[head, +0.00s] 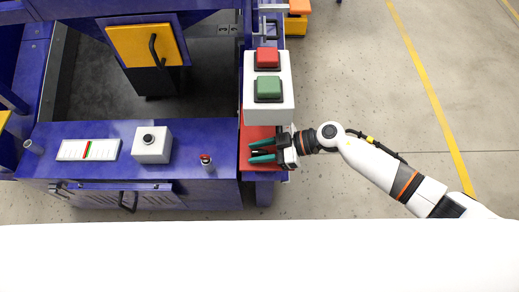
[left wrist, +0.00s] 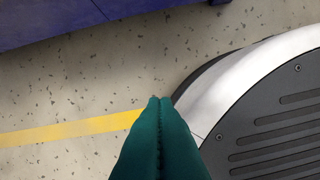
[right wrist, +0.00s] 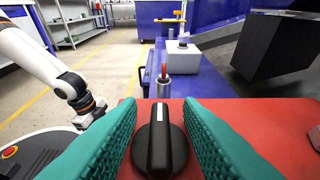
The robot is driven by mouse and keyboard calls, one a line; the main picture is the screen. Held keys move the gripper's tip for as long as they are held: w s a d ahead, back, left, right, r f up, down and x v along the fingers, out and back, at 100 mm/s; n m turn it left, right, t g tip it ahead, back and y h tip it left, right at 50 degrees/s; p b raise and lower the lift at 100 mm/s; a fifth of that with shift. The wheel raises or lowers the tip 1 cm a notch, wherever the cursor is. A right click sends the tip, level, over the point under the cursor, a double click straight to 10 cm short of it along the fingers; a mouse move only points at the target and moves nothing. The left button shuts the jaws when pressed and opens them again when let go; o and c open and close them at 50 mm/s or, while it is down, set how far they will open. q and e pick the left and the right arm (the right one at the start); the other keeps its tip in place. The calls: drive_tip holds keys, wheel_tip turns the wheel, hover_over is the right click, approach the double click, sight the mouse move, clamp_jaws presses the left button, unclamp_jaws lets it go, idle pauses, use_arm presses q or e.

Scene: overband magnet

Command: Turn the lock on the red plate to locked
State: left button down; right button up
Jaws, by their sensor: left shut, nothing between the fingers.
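The red plate (head: 256,133) lies at the right end of the blue bench, below the white button box in the head view. The lock is a black round knob with a raised bar handle (right wrist: 160,140), on the red plate (right wrist: 255,118) in the right wrist view. Its bar points away from that camera. My right gripper (head: 262,151) is open, its teal fingers on either side of the bar with gaps visible. In the head view the gripper hides the lock. My left gripper (left wrist: 158,102) is shut and empty above the floor, seen only in the left wrist view.
The white box with a red button (head: 267,57) and a green button (head: 268,88) stands just beyond the plate. A red-topped post (head: 207,160), a white box with a black knob (head: 152,146) and a white gauge panel (head: 88,150) are on the blue bench. Floor on the right is clear.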

clamp_jaws()
drive_tip(key=shift+n+g, duration=0.4)
drive_tip(key=shift+g, duration=0.1)
drive_tip(key=shift+w+n+g, duration=0.1)
drive_tip(key=shift+n+g, duration=0.6)
drive_tip(key=shift+g, duration=0.1)
drive_tip(key=n+g+h+b, duration=0.2)
drive_tip(key=n+g, duration=0.2)
drive_tip(key=shift+f+b, duration=0.1)
drive_tip(key=shift+b, duration=0.3)
drive_tip(key=n+g+h+b, duration=0.1)
drive_tip(key=n+g+b, duration=0.1)
drive_tip(key=shift+n+g+h, duration=0.3)
use_arm(q)
drive_tip(key=w+r, duration=0.3)
drive_tip(key=r, duration=0.4)
drive_tip(key=w+d+r+t, duration=0.1)
drive_tip(key=w+r, duration=0.3)
drive_tip(key=r, duration=0.4)
drive_tip(key=shift+w+r, duration=0.25)
